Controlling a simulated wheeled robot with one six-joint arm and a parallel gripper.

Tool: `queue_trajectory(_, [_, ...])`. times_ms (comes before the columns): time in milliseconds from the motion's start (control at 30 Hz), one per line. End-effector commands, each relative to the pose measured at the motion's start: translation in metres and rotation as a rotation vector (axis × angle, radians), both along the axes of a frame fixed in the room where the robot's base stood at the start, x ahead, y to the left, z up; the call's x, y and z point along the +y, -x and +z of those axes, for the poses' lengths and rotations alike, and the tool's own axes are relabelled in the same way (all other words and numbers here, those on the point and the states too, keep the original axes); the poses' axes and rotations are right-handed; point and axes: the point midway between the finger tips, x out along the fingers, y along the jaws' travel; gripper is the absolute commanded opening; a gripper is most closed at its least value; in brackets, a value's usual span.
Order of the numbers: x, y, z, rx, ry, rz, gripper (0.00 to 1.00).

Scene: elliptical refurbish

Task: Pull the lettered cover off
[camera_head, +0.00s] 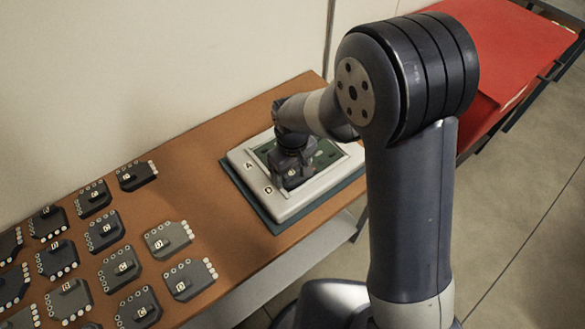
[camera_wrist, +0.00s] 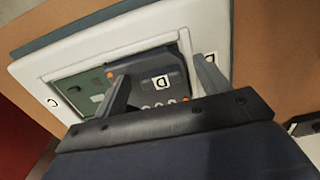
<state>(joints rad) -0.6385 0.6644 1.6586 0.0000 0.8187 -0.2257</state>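The dark cover lettered D (camera_wrist: 160,82) sits in the recess of a white frame (camera_wrist: 60,68), over a green board (camera_wrist: 80,95). In the head view, my gripper (camera_head: 291,172) is above the white frame (camera_head: 282,208) and partly hides the cover. In the wrist view, my gripper (camera_wrist: 162,75) has its two fingers apart, with the D label between them. The left finger overlaps the cover's edge in the picture and the right finger stands beside it. I see no clear contact with the cover.
Several similar dark and grey lettered pieces (camera_head: 105,230) lie in rows on the brown table (camera_head: 215,225) at the left. The frame rests on a dark green base (camera_head: 262,213). A red table (camera_head: 520,50) stands at the back right. A wall (camera_head: 150,70) runs behind.

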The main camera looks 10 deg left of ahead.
Motion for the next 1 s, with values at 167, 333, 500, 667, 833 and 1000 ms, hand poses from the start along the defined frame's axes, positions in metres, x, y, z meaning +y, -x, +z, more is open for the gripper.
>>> queue_trajectory(167, [0.0001,-0.0001,0.0003,0.000,0.000,0.000,0.56])
queue_trajectory(333, [0.0001,-0.0001,0.0004,0.000,0.000,0.000,0.42])
queue_trajectory(500, [0.0001,-0.0001,0.0004,0.000,0.000,0.000,0.28])
queue_trajectory(667, [0.0001,-0.0001,0.0005,0.000,0.000,0.000,0.38])
queue_trajectory(833, [0.0002,-0.0001,0.0005,0.000,0.000,0.000,0.24])
queue_trajectory(1000, [0.0002,-0.0001,0.0006,0.000,0.000,0.000,0.10])
